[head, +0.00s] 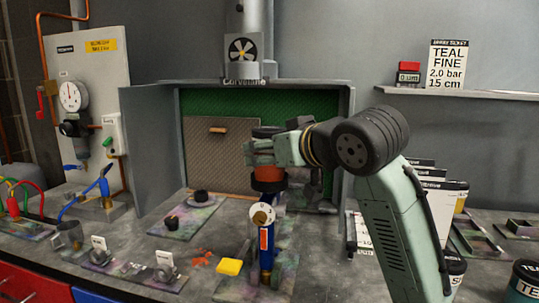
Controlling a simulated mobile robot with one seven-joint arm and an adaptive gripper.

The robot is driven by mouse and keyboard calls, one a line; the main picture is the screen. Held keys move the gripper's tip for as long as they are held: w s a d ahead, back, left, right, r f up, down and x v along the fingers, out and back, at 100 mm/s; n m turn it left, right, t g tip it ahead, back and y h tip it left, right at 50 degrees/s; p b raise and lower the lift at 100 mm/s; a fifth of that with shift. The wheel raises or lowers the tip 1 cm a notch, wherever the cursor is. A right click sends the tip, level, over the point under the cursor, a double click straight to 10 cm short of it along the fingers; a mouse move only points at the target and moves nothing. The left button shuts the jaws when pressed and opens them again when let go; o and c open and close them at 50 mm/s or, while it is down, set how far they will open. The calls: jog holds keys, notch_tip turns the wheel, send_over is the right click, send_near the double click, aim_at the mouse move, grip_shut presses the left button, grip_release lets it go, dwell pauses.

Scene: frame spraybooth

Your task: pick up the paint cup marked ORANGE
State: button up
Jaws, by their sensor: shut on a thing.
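An orange-brown cup (268,173) with dark bands shows near the middle of the head view, in front of the booth opening. No marking on it is readable. My gripper (258,151) reaches in from the right and is shut on the cup's upper part, covering some of it. A black ring (268,184) sits at the cup's lower end; I cannot tell whether it belongs to the cup or a holder. Below stands a blue tool (266,248) with an orange label and a round light top; whether it touches the cup is unclear.
A yellow block (229,267) lies left of the blue tool. A paint-stained board (189,221) with small dark parts is further left. Grey booth walls (153,150) flank the opening.

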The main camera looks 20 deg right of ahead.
jog(key=c, duration=0.5)
jog(key=shift+r, duration=0.1)
